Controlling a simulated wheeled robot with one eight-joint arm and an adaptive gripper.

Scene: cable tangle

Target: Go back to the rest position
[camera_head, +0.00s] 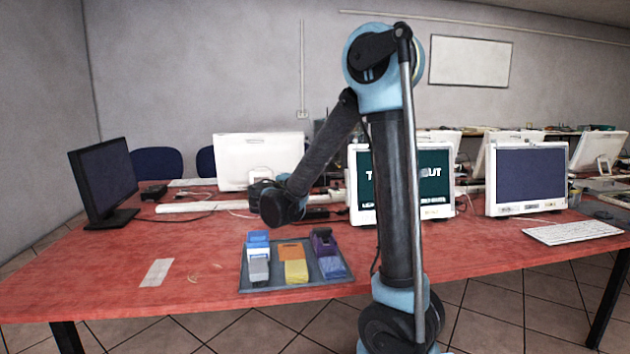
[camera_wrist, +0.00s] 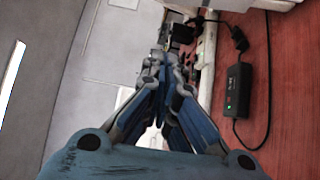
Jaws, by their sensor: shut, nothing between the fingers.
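My gripper (camera_wrist: 163,62) shows in the wrist view with its blue fingers drawn together and nothing between them. In the head view my arm is folded over the red table (camera_head: 190,255), and its dark wrist hangs above the table behind the tray; the fingertips are hidden there. A black power adapter (camera_wrist: 233,92) with a green light lies on the red table in the wrist view, to the right of my gripper and apart from it. Its black cable runs around it and up to a plug.
A grey tray (camera_head: 325,282) with several coloured blocks stands near the table's front edge. A black monitor (camera_head: 103,180) is at the left. A lit screen (camera_head: 436,180), a white monitor (camera_head: 527,178) and a keyboard (camera_head: 572,232) are on the right. The front left of the table is mostly clear.

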